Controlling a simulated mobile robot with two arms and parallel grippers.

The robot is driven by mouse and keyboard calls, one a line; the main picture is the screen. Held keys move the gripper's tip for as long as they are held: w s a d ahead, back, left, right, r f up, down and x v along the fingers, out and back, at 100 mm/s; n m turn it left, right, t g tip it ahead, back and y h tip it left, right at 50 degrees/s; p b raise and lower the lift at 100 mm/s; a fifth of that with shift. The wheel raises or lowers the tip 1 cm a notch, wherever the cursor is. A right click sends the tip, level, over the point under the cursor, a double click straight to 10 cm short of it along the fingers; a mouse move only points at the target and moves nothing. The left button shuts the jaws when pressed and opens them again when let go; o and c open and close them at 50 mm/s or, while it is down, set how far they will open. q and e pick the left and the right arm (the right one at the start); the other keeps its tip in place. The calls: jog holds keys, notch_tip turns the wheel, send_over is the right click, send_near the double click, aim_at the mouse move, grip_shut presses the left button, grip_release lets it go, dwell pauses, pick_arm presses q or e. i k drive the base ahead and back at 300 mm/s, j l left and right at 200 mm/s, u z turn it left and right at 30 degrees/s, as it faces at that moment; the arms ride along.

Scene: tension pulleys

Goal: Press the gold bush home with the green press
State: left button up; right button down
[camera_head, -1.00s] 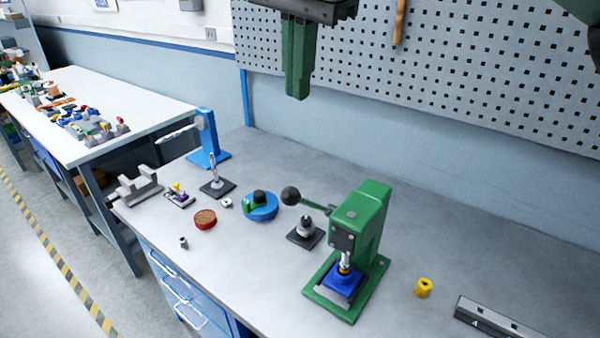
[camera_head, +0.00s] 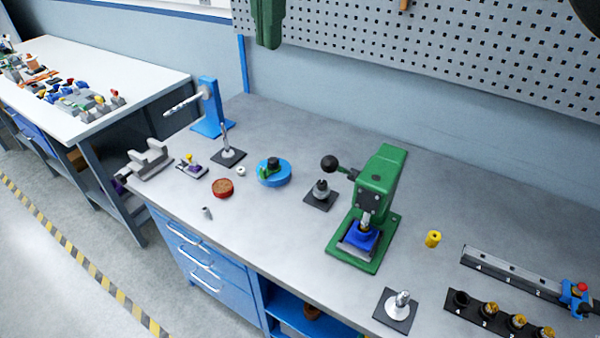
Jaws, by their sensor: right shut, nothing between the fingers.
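The green press (camera_head: 383,180) stands on the bench on its green base. Its lever ends in a dark ball (camera_head: 329,164) that points out to the left. A blue block (camera_head: 361,237) sits on the base under the silver ram (camera_head: 366,217). The gold bush appears to be at the ram's lower end above the blue block, but it is too small to tell how deep it sits. My left gripper is not in view.
A yellow ringed cylinder (camera_head: 433,239) stands right of the press. A silver part on a dark plate (camera_head: 397,305), a dark rack (camera_head: 470,312) and a grey rail (camera_head: 510,268) lie nearer right. A dark stand (camera_head: 320,195) and blue round fixture (camera_head: 274,175) are left.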

aim_at(329, 163)
jog(key=k+j, duration=0.1)
jog(key=j, duration=1.55)
jog(key=k, duration=0.05)
